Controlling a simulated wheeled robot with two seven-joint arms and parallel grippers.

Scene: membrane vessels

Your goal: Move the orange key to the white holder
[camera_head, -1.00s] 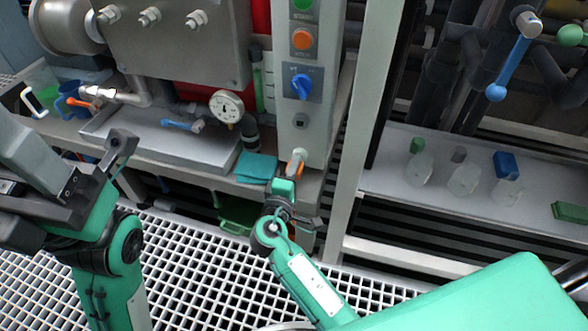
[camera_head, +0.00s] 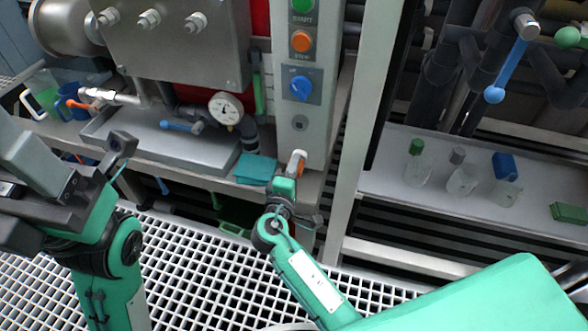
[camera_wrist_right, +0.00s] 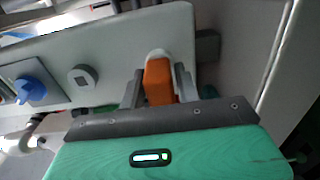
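The orange key (camera_wrist_right: 158,82) sits between the two fingers of my right gripper (camera_wrist_right: 160,88) in the right wrist view, and the fingers appear shut on it. The white holder (camera_wrist_right: 157,54) shows as a pale rounded part at the far end of the key; whether the key is seated in it is hidden. In the head view, the orange key (camera_head: 292,167) and the white holder (camera_head: 299,155) are at the foot of the grey control column, with my right gripper (camera_head: 286,185) just below. My left gripper (camera_head: 60,205) is at the left edge, its fingertips unclear.
The control column (camera_head: 312,138) carries a blue switch (camera_head: 301,86) and a square socket (camera_head: 300,123) above the key. A teal block (camera_head: 255,169) lies left of the gripper. Bottles (camera_head: 462,178) stand on the right shelf. Grating floor (camera_head: 200,265) lies below.

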